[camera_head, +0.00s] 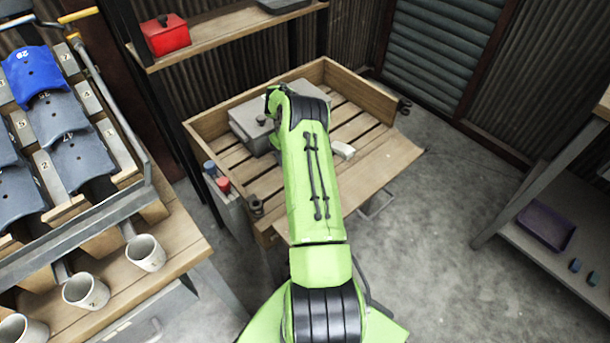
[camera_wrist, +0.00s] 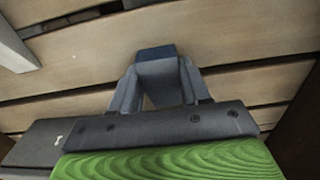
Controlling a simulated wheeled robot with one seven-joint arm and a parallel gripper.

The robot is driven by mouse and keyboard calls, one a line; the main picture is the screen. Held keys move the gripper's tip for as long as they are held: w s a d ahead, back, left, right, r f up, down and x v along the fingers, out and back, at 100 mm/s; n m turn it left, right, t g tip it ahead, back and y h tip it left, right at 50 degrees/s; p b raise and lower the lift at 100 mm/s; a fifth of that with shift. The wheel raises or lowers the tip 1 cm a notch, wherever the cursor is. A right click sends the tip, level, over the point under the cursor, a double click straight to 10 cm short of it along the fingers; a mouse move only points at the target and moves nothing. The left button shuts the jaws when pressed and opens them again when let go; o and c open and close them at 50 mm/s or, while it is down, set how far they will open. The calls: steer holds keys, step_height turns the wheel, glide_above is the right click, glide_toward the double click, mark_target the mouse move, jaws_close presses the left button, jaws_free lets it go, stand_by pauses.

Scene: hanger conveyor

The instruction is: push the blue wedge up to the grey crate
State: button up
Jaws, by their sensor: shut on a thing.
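The blue wedge (camera_wrist: 157,53) shows in the wrist view as a dark blue block over the pale slats. My gripper (camera_wrist: 159,76) is shut on it, with one grey finger on each side. Whether the wedge touches the slats is hard to tell. In the head view my green arm hides the wedge and the fingers. The grey crate (camera_head: 247,127) sits inside the wooden slatted tray, left of my arm's end. A grey edge shows at the upper left of the wrist view, apart from the wedge; I cannot tell if it is the crate.
The slatted tray (camera_head: 196,121) has raised wooden walls at its back and left. A small white block (camera_head: 343,151) lies right of my arm. Left stands a bench with several mugs and a rack of blue and grey pieces. A red box (camera_head: 165,35) is on the shelf.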

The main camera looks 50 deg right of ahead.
steer(key=shift+w, duration=0.25)
steer(key=o, duration=1)
steer(key=shift+c, duration=0.2)
step_height(320, 180, up, 16)
steer(key=p, duration=0.5)
steer(key=shift+f, duration=0.15)
steer(key=shift+s, duration=0.1)
